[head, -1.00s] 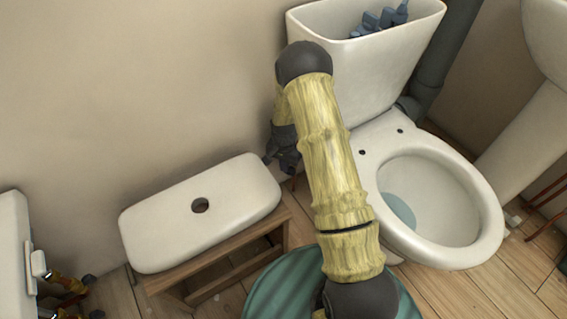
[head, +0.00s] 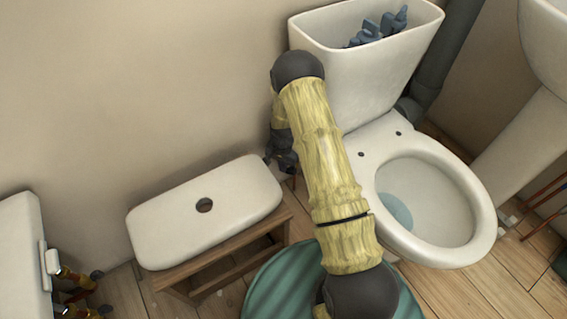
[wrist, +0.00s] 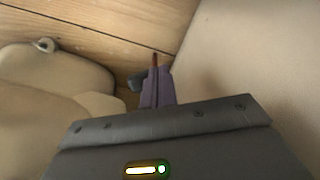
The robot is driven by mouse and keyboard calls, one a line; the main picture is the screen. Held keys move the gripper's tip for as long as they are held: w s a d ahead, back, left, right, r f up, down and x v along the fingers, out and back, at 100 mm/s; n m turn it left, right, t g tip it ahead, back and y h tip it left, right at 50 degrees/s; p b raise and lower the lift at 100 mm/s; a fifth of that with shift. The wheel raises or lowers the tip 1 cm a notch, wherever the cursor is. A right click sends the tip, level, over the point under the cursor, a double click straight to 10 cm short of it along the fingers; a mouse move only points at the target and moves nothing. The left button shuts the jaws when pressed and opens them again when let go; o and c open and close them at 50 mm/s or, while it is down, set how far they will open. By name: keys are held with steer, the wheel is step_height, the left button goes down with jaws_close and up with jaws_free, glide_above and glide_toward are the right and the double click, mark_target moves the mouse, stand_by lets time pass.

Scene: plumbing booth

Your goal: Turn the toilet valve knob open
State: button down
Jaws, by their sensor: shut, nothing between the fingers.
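The white toilet (head: 440,170) stands at the right with its cistern open; its pale base (wrist: 45,85) fills the left of the wrist view. My gripper (head: 283,164) reaches down beside the cistern, near the wall, partly hidden by my arm. In the wrist view the fingers of my gripper (wrist: 157,88) are together and empty. A dark rounded piece (wrist: 136,80), probably the valve knob, shows just left of the fingers; I cannot tell if they touch. A thin reddish pipe (wrist: 155,60) shows beyond the fingertips. In the head view the knob cannot be made out.
The cistern lid (head: 165,220) lies on a wooden stool (head: 245,250) left of my gripper. A round green mat or lid (head: 265,290) is below my arm. The wall (wrist: 240,60) is close on the right in the wrist view. A sink pedestal (head: 515,130) stands at the right.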

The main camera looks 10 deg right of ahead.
steer(key=shift+d, duration=0.1)
stand_by(0.3)
steer(key=shift+s+d+r+p, duration=0.25)
steer(key=shift+s+d+p, duration=0.25)
steer(key=shift+p, duration=0.1)
steer(key=shift+r, duration=0.15)
step_height(320, 180, up, 12)
steer(key=p, duration=0.5)
steer(key=shift+f+p, duration=0.2)
steer(key=shift+p, duration=0.1)
